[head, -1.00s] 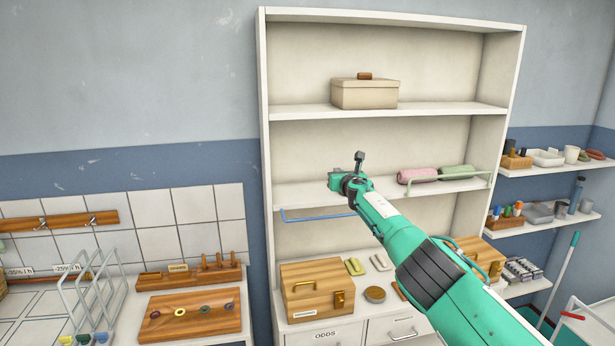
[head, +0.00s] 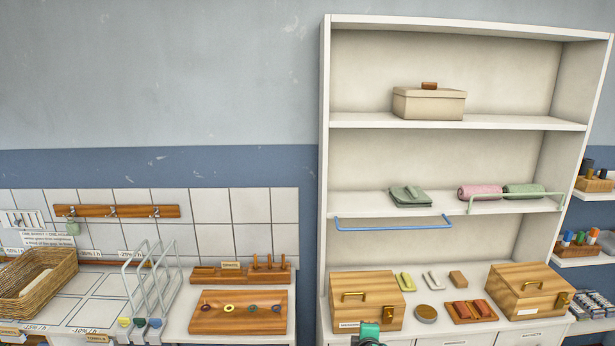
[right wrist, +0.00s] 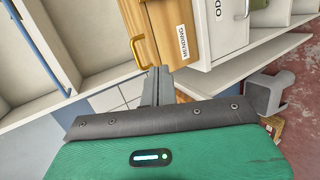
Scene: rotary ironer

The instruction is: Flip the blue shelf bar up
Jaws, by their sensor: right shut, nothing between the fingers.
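The blue shelf bar (head: 393,228) hangs below the front edge of the middle shelf (head: 360,205), on its left half, in the head view. A pale green bar (head: 520,196) on the right half of that shelf stands up above the edge. My right gripper is shut and empty; its fingers (right wrist: 157,84) show in the right wrist view beside the wooden box labelled MENDING (right wrist: 165,35). In the head view only a teal piece of my right arm shows at the bottom edge, below and apart from the blue bar. My left gripper is not in view.
A folded green cloth (head: 409,196) and rolled pink (head: 480,191) and green (head: 523,191) towels lie on the middle shelf. Wooden boxes (head: 367,303) (head: 530,292) and small items stand below. The space before the blue bar is clear.

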